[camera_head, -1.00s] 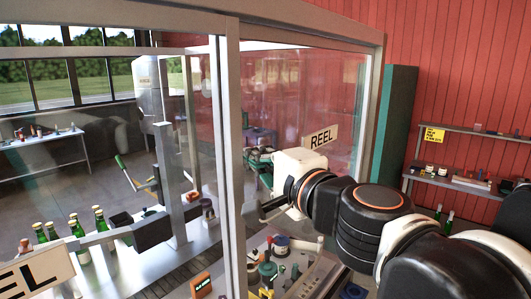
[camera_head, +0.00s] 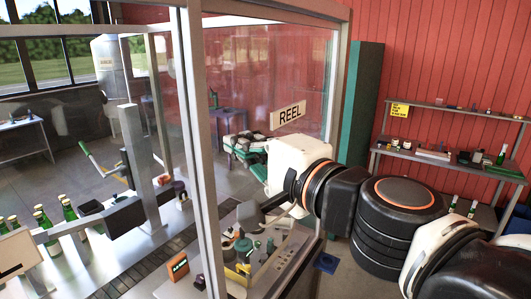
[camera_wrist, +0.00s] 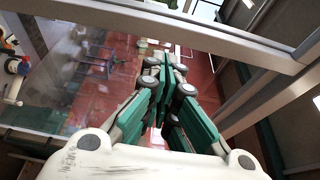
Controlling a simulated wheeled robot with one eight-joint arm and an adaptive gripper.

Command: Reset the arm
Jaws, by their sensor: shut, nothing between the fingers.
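My gripper (camera_wrist: 168,62) is shut and empty. In the wrist view its green-padded fingers meet above the white housing. In the head view its white housing (camera_head: 300,165) is at the middle right, with the green fingers pointing left and away. My arm (camera_head: 395,220) reaches in from the lower right, bent and roughly level. The gripper hangs in front of the glass enclosure (camera_head: 270,80), just below a REEL sign (camera_head: 288,115). I cannot tell the exact gap between the gripper and the glass or frame.
A metal post (camera_head: 198,150) stands left of the gripper. Below it is a bench (camera_head: 285,262) with small parts and an orange box (camera_head: 178,266). Green bottles (camera_head: 68,209) stand on the line at left. Shelves (camera_head: 455,165) line the red wall at right; floor shows before them.

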